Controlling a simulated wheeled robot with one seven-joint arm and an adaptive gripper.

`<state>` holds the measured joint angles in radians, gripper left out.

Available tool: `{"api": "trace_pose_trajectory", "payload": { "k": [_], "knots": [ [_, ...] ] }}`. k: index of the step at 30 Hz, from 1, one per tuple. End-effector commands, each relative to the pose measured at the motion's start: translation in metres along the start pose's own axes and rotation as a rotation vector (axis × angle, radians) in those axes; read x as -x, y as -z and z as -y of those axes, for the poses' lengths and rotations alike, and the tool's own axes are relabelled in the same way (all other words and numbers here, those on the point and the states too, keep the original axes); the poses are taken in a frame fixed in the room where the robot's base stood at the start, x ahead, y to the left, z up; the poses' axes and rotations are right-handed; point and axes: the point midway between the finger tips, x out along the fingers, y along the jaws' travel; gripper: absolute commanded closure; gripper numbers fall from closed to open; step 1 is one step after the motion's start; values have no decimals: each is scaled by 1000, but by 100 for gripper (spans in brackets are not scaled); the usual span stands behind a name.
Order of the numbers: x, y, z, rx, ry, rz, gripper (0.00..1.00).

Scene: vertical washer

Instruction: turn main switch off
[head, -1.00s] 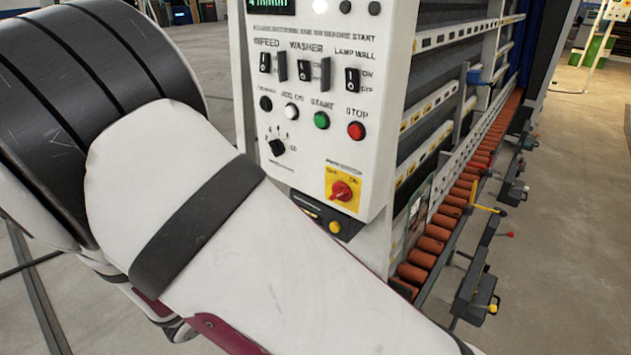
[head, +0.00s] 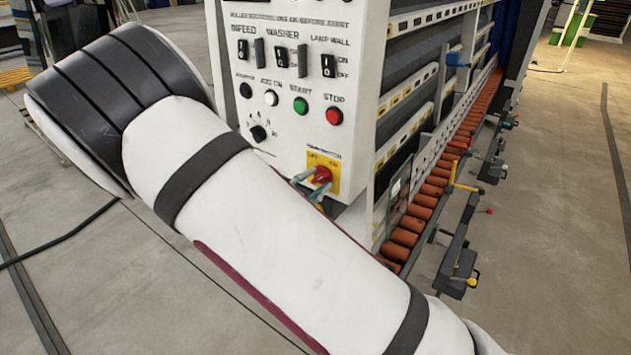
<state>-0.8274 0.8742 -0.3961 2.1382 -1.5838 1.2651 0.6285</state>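The main switch is a red rotary knob (head: 323,175) on a yellow plate (head: 332,160), low on the white control panel (head: 290,130) in the head view. The plate has small OFF and ON labels along its top. The knob's exact turn is too small to read. My gripper (head: 312,184) is at the knob's lower left, coming from behind my arm. Its two thin grey-green fingertips show apart, one left of the knob and one below it. Whether they touch the knob cannot be told. The rest of my gripper is hidden behind my arm.
Above the switch are a black selector (head: 258,133), a green START button (head: 300,105), a red STOP button (head: 334,116) and black rocker switches (head: 327,65). Orange rollers (head: 420,212) and protruding brackets (head: 460,265) line the machine's right side. Floor at right is open.

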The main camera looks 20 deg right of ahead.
Motion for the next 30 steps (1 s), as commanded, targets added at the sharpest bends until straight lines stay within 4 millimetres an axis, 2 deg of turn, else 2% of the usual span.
{"api": "trace_pose_trajectory", "payload": {
  "k": [4,12,13,15,17,30],
  "knots": [
    [-8,0,0,1,1,-1,70],
    [-10,0,0,1,1,-1,70],
    [-10,0,0,1,0,-1,72],
    [-10,0,0,1,1,-1,88],
    [-10,0,0,1,1,-1,100],
    [-9,0,0,40,1,-1,100]
  ]
}}
